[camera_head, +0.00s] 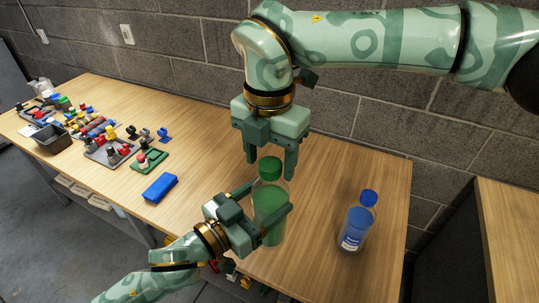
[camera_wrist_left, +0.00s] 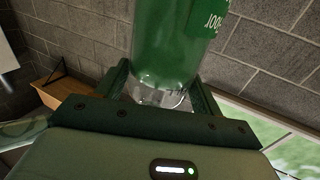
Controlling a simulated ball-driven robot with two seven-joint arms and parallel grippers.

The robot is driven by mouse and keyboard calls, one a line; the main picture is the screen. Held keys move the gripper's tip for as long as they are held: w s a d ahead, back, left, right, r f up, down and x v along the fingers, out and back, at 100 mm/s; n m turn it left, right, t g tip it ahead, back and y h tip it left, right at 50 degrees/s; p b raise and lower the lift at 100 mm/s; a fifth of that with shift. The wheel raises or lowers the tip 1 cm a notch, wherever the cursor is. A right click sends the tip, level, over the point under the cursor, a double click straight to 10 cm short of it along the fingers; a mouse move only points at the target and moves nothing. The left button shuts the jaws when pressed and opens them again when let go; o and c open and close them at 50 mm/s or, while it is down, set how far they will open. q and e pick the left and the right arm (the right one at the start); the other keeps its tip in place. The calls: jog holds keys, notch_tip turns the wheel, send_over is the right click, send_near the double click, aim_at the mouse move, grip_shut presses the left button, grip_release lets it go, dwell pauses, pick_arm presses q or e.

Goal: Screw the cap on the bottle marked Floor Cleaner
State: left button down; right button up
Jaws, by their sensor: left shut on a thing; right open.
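A clear bottle with green liquid (camera_head: 270,204) is between the fingers of my left gripper (camera_head: 272,200), which is shut on it. It is upright or nearly so. A green cap (camera_head: 270,168) sits at its top; whether it is screwed tight cannot be told. My right gripper (camera_head: 270,162) is open, pointing down, with its fingers around or just behind the cap. In the left wrist view the green bottle (camera_wrist_left: 165,45) fills the space between the fingers, with a green label (camera_wrist_left: 209,20) bearing partly cut-off white lettering. The full name cannot be read.
A blue bottle with a blue cap (camera_head: 357,222) stands at the table's right. A blue block (camera_head: 160,187) lies left of the grippers. Parts on small boards (camera_head: 107,150) and a dark bin (camera_head: 52,140) are farther left. The wooden table (camera_head: 330,180) has free room between the bottles.

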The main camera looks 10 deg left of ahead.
jog(key=shift+s+r, duration=0.1)
jog(key=shift+r, duration=2.15)
jog(key=shift+c, duration=0.3)
